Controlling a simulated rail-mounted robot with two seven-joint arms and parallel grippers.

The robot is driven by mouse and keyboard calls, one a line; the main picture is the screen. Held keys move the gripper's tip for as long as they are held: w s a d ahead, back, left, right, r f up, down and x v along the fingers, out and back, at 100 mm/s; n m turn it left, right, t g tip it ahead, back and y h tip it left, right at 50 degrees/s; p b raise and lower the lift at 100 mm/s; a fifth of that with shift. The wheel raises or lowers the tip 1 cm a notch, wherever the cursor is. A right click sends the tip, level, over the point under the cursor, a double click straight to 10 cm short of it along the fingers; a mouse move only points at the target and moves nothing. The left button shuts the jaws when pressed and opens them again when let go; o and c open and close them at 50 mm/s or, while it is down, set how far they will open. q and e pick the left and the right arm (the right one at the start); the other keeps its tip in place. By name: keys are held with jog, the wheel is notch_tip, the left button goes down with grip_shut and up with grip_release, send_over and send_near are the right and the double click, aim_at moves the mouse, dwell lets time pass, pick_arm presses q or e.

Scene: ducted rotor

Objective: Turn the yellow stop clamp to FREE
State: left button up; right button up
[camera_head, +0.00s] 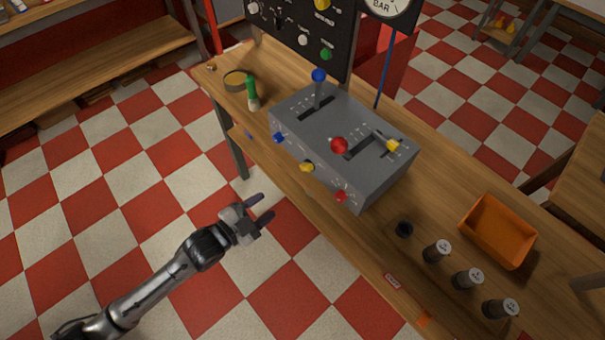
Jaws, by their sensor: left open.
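A grey control box (325,125) stands on the wooden bench. A yellow knob (307,167) is on its front face, between a blue knob (278,138) and a red knob (341,197). Another yellow piece (393,145) is on the top at the right end of a slot. I cannot tell which yellow part is the clamp, and the markings are too small to read. My left gripper (266,206) is open and empty, in front of the bench, left of and below the front yellow knob and apart from the box. My right gripper is out of view.
A blue-topped lever (319,76) and a red ball knob (339,145) rise from the box top. A green-handled tool (252,93) stands left of it. An orange tray (498,233) and several dark cylinders (436,251) are to the right. Floor before the bench is clear.

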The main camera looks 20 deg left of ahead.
aim_at(303, 169)
pick_arm(q)
jog(key=shift+m+t+h, duration=0.3)
jog(key=shift+m+h, duration=0.1)
jog(key=shift+h, duration=0.1)
jog(key=b+x, duration=0.1)
jog(key=x, duration=0.3)
jog(key=b+x, duration=0.1)
jog(key=x, duration=0.4)
jog(key=a+r+b+x, duration=0.1)
jog(key=x, duration=0.4)
jog(key=shift+w+a, duration=0.1)
jog(key=shift+w, duration=0.25)
jog(key=shift+c, duration=0.2)
grip_shut()
